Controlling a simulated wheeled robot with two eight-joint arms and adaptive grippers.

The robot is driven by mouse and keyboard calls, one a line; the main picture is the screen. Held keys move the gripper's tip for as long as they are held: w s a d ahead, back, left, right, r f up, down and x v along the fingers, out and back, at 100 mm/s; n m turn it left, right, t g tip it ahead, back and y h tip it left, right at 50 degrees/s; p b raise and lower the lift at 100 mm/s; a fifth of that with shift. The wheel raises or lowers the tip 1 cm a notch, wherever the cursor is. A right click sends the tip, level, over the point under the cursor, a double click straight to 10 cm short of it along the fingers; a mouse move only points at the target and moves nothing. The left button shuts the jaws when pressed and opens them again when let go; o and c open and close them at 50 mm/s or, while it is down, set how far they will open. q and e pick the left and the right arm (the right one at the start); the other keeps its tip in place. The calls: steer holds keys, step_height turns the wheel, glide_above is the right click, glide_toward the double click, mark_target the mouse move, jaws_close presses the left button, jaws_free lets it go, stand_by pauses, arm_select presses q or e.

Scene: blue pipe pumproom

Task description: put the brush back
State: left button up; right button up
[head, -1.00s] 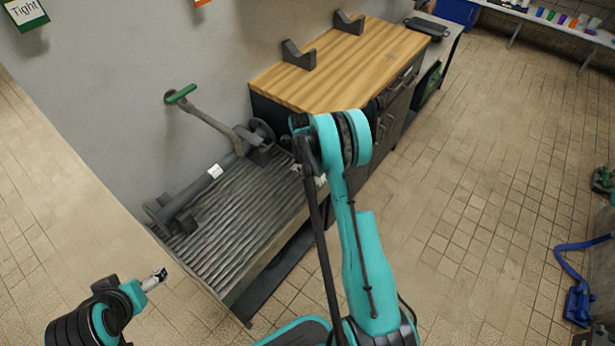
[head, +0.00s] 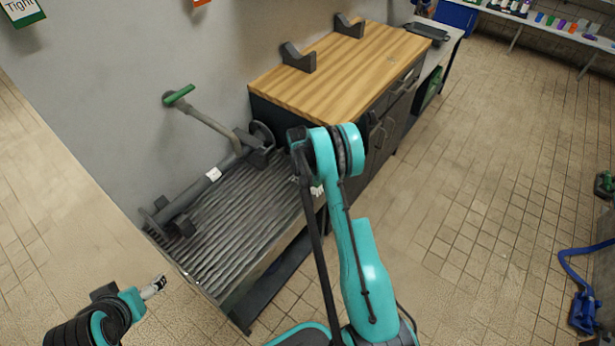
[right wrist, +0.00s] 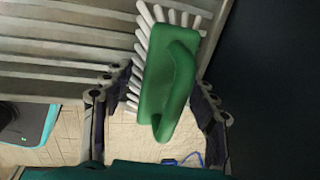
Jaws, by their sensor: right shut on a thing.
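The brush (right wrist: 172,75) has a green body with a raised handle and white bristles. In the right wrist view my right gripper (right wrist: 163,82) has a finger on either side of it and is shut on it. The brush is over the grey ribbed grate. In the head view my right arm hides most of the gripper and brush; only some white bristles (head: 317,190) show beside the arm, near the grate's right end. My left gripper (head: 154,287) is at the lower left, apart from the grate, with nothing visible in it; its finger opening is too small to judge.
The ribbed grate (head: 235,225) carries a grey pipe (head: 205,185) and a green-handled lever (head: 179,95) by the wall. A wooden-topped cabinet (head: 340,65) with two grey cradles stands behind. Tiled floor (head: 470,200) is open at right; a blue hose (head: 580,285) lies far right.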

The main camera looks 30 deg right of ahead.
steer(key=shift+f, duration=0.2)
steer(key=o, duration=1.1)
steer(key=shift+r, duration=0.1)
